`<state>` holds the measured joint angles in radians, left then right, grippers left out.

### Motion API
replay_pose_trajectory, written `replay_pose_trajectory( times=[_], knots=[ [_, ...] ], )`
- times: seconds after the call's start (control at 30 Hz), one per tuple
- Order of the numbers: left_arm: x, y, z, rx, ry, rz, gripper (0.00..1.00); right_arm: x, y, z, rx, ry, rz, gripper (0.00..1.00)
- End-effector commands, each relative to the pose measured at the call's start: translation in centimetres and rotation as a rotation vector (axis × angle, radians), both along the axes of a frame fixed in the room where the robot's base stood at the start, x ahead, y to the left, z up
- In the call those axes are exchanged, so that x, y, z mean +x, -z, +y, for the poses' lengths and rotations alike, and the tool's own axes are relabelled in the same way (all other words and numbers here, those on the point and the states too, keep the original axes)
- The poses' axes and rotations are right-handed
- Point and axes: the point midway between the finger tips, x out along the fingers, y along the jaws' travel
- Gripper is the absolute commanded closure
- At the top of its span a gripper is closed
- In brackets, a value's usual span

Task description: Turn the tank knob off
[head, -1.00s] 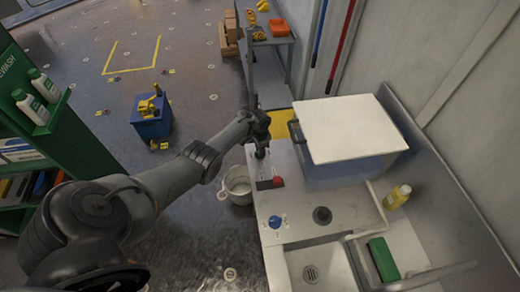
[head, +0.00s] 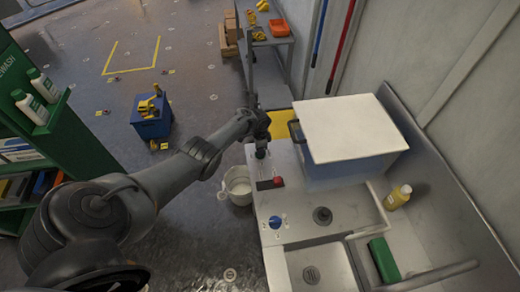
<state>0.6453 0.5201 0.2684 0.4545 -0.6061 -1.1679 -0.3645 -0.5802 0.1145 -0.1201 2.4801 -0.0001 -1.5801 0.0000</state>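A red knob (head: 278,181) sits on a dark plate on the left part of the metal counter, in front of the lidded tank. A blue knob (head: 275,222) sits nearer on the same counter. The tank (head: 350,172) is a bluish box under a large white lid (head: 357,128). Which knob is the tank's, I cannot tell. My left gripper (head: 261,152) points down at the counter's far left, just beyond the red knob and apart from it. Its fingers are small and dark, so their opening is unclear. My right gripper is out of view.
The metal counter (head: 340,217) holds a sink basin, a yellow bottle (head: 397,197) and a green block (head: 383,260). A white bucket (head: 238,185) stands on the floor left of it. A blue box (head: 152,117) and green shelf (head: 75,140) are farther left.

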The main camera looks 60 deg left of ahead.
Motion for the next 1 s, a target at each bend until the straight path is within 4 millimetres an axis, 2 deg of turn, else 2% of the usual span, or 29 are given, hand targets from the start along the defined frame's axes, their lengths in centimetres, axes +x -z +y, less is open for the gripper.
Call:
replay_pose_trajectory(
  times=[0.03, 0.17, 0.53, 0.67, 1.0],
  knots=[
    [-0.1, 0.1, 0.0, -0.001, 0.001, 0.001, 0.78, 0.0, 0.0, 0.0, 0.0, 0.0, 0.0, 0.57],
    [0.0, 0.1, 0.0, 0.0, 0.001, 0.001, 0.6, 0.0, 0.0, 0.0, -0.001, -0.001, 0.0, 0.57],
    [0.0, -0.6, 0.0, 0.0, 0.0, -0.001, 0.6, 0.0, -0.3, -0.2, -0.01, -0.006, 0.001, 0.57],
    [0.0, -2.1, 0.0, 0.001, 0.0, -0.001, 0.6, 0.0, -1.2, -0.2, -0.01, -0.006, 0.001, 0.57],
    [0.0, -7.8, 0.0, 0.001, 0.0, -0.001, 0.6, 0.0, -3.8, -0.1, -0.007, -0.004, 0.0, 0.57]
  ],
)
